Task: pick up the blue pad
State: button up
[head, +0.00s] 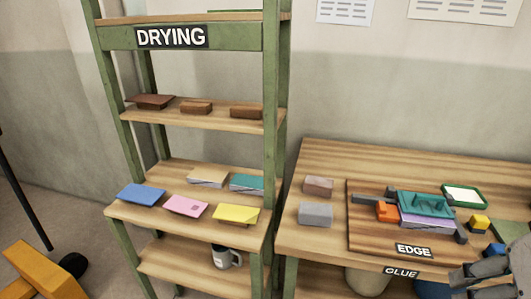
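The blue pad (141,194) lies at the left front end of the drying rack's middle shelf (180,222). Its left corner reaches the shelf's edge. A pink pad (186,206) lies just to its right, with a small gap, and a yellow pad (236,214) lies farther right. My gripper (482,272) shows as grey parts at the lower right corner, cut off by the picture edge. It is far from the blue pad, in front of the table. Whether its fingers are open or shut does not show clearly.
A cream pad (207,176) and a teal pad (247,184) lie behind on the same shelf. Green rack posts (268,170) flank it, with a shelf of brown blocks (196,107) above. A mug (226,257) stands below. The table (325,165) at right holds a crowded board.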

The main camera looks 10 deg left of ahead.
aim_at(493, 248)
jog(key=z, duration=0.7)
jog(key=i+l, duration=0.25)
jog(key=l, duration=0.15)
jog(key=i+l+u, duration=0.1)
jog(key=i+l, duration=0.4)
jog(key=l, duration=0.25)
jog(key=u, duration=0.05)
